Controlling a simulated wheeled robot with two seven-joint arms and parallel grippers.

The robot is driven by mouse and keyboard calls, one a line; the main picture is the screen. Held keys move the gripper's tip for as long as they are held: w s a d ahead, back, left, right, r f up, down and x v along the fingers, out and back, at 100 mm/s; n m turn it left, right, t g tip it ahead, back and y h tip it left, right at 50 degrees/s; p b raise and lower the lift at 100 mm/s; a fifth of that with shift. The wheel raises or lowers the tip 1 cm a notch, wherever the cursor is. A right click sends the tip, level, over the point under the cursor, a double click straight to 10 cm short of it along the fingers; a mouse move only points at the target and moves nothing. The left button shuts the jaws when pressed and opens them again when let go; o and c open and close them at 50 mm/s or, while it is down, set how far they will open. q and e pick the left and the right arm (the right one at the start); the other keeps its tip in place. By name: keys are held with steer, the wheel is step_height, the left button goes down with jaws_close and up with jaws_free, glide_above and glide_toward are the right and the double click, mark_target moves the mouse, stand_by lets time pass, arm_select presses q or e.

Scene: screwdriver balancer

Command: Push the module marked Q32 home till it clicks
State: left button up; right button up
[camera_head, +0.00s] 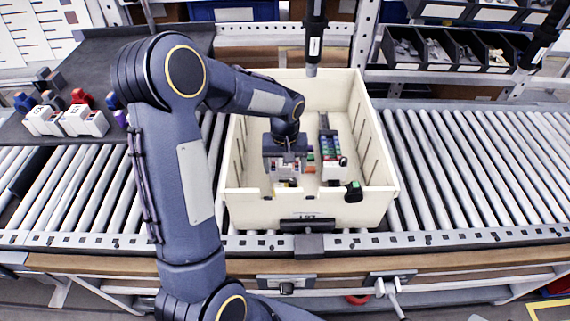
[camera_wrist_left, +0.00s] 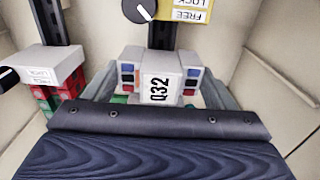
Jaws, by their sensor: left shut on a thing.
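The module marked Q32 (camera_wrist_left: 157,88) is a light grey block with blue and red terminals on both sides. In the left wrist view it sits upright between the fingers of my left gripper (camera_wrist_left: 158,92), which are shut on it. A dark rail runs behind it, beside a yellow plate lettered LOCK and FREE (camera_wrist_left: 190,10) with a black knob. In the head view my left gripper (camera_head: 285,165) is low inside the cream bin (camera_head: 378,150). Whether the module is fully seated on the rail cannot be told. My right gripper is not in view.
A second rail of coloured modules (camera_head: 327,145) stands to the right in the bin, with a white knobbed end piece. A green-topped black knob (camera_head: 354,190) is at the bin's front wall. Loose white modules (camera_head: 75,120) lie on the left shelf. A tool (camera_head: 314,35) hangs above.

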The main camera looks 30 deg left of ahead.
arm_select(q)
steer(key=shift+f+b, duration=0.8)
steer(key=shift+f, duration=0.05)
stand_by(1.8)
steer(key=o, duration=1.1)
step_height(320, 180, up, 8)
steer(key=shift+f, duration=0.1)
step_height(320, 180, up, 12)
steer(key=p, duration=1)
